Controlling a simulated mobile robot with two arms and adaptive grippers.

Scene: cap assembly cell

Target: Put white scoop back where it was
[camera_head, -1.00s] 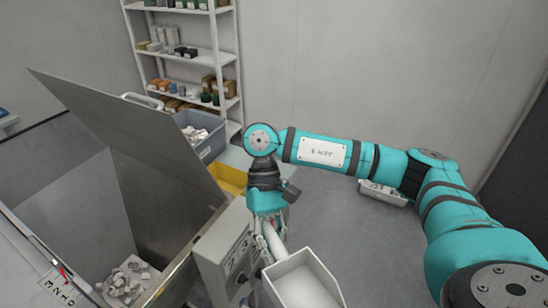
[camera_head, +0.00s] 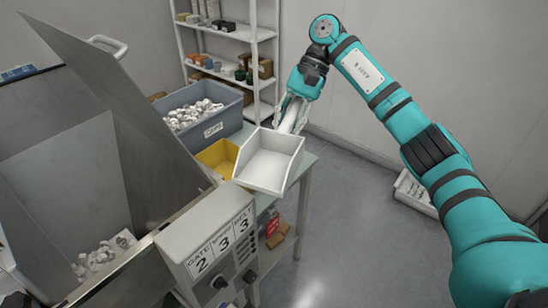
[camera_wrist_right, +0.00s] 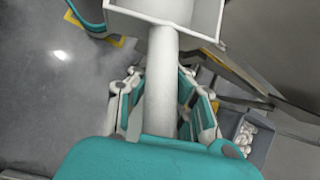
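The white scoop (camera_head: 268,162) is in the head view, held near the small table, with its open pan towards me. Its handle shows in the right wrist view (camera_wrist_right: 160,85), running between the fingers of my right gripper (camera_wrist_right: 160,100). The right gripper is shut on the handle; in the head view it (camera_head: 291,115) is above the far right part of the table. The pan overlaps the table's (camera_head: 304,163) right edge in the picture; I cannot tell whether it touches the top. My left gripper is not in view.
A yellow bin (camera_head: 217,158) stands just left of the scoop. Behind it is a grey crate (camera_head: 205,124) of white caps. A hopper with a raised lid (camera_head: 110,110) and a control box (camera_head: 207,243) stand at the left and front.

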